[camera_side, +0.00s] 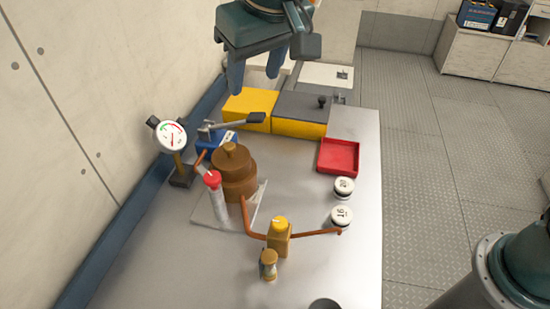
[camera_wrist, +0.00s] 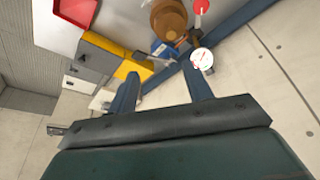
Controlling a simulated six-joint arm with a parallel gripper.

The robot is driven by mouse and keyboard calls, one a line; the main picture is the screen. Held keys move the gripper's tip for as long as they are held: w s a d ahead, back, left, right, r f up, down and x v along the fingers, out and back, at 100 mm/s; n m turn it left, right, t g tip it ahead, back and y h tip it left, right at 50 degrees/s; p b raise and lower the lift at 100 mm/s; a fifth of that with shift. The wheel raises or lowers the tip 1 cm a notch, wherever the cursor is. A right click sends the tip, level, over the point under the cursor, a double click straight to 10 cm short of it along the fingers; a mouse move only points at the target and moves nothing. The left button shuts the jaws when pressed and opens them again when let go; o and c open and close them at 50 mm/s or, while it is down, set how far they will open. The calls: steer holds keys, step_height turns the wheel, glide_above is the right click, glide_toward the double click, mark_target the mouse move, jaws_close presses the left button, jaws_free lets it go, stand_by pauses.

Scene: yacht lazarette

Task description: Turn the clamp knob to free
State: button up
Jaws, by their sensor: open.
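Which part is the clamp knob is not marked. A yellow knob with a pale line (camera_side: 279,222) tops a small brass block on a copper pipe. A red knob (camera_side: 212,178) tops a pale upright cylinder, and it shows at the top of the wrist view (camera_wrist: 201,6). A stepped bronze cylinder (camera_side: 236,175) with a small top knob stands beside it; it also shows in the wrist view (camera_wrist: 168,20). My gripper (camera_side: 256,76) is open and empty, high above the far end of the bench, apart from all knobs. Its fingers point down.
A dial gauge (camera_side: 171,136) stands by the wall, near a blue block with a dark-handled lever (camera_side: 240,120). Yellow and grey boxes (camera_side: 300,128) are at the back. A red tray (camera_side: 339,155) and two white-topped weights (camera_side: 343,187) sit right. The front left bench is clear.

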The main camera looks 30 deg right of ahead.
mark_target(212, 177)
steer(key=s+a+f+m, duration=0.1)
steer(key=s+a+m, duration=0.1)
steer(key=a, duration=0.3)
steer(key=s+a+f+m+h, duration=0.1)
steer(key=s+a+f+m, duration=0.1)
steer(key=a, duration=0.3)
steer(key=shift+s+a+f+m, duration=0.3)
steer(key=shift+s+a+m, duration=0.1)
steer(key=shift+s, duration=0.1)
steer(key=shift+w+f, duration=0.1)
steer(key=shift+f, duration=0.05)
steer(key=shift+d+x, duration=0.15)
steer(key=shift+x, duration=3.25)
steer(key=shift+d+x, duration=0.15)
steer(key=shift+x, duration=3.2)
steer(key=shift+w, duration=0.2)
steer(key=c, duration=1)
steer(key=shift+o, duration=0.2)
